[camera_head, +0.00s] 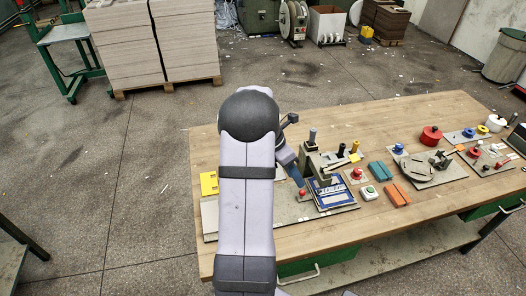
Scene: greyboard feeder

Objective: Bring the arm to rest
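My arm rises from the bottom of the view, with its dark rounded elbow (250,113) over the left part of the wooden table (345,115). Beyond the elbow the arm runs down to the right, and its lower end, where my gripper (298,180) seems to be, is small and partly hidden by my own arm. It is close to the grey device with the blue-and-white panel (330,192) and a red knob (302,192). I cannot tell whether it touches them, or whether the fingers are open.
A yellow block (209,183) lies left of my arm. A red round pot (431,136) stands farther right. The table's back middle is clear.

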